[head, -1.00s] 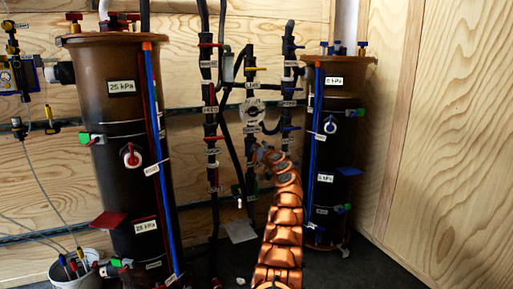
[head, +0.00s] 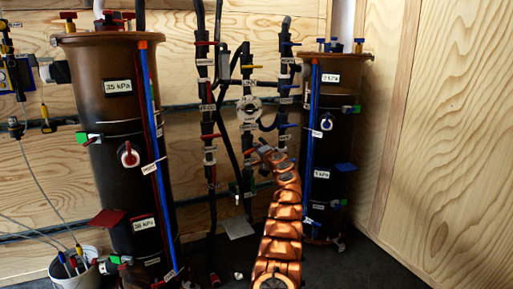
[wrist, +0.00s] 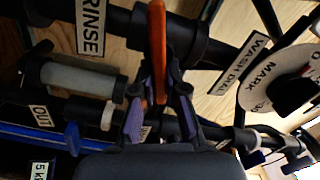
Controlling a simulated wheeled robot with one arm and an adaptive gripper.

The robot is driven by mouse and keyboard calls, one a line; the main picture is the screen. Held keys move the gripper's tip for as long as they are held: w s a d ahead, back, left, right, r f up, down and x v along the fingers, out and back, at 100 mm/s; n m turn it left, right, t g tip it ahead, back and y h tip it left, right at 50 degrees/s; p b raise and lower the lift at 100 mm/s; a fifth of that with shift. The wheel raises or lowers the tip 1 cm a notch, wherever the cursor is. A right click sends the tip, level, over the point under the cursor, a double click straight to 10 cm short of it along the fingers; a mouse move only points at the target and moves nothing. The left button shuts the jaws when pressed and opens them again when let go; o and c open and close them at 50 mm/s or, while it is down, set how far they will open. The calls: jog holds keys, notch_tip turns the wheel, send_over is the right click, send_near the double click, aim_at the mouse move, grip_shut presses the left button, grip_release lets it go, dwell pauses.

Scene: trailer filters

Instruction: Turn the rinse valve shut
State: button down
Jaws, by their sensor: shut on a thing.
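The rinse valve's orange lever (wrist: 157,45) shows in the wrist view beside the white RINSE label (wrist: 91,27). It lies roughly across the dark pipe (wrist: 195,43) that carries the label. My gripper (wrist: 160,118) is shut on the lever's near end, one finger on each side. In the head view my gripper (head: 260,153) is at the middle pipes, small and partly hidden by my copper arm. The lever cannot be made out clearly there.
A grey cylinder (wrist: 80,78) is left. A large left filter column (head: 115,130) and a right column (head: 325,150) flank the pipes. A bucket (head: 75,272) stands lower left.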

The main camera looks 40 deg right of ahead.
jog(key=shift+f+m, duration=0.2)
jog(key=shift+m, duration=0.8)
jog(key=shift+f+m, duration=0.2)
jog(key=shift+m, duration=0.8)
jog(key=c, duration=1.2)
grip_release()
jog(key=shift+s+a, duration=0.1)
jog(key=shift+s, duration=0.05)
jog(key=v, duration=0.7)
jog(key=shift+s, duration=0.1)
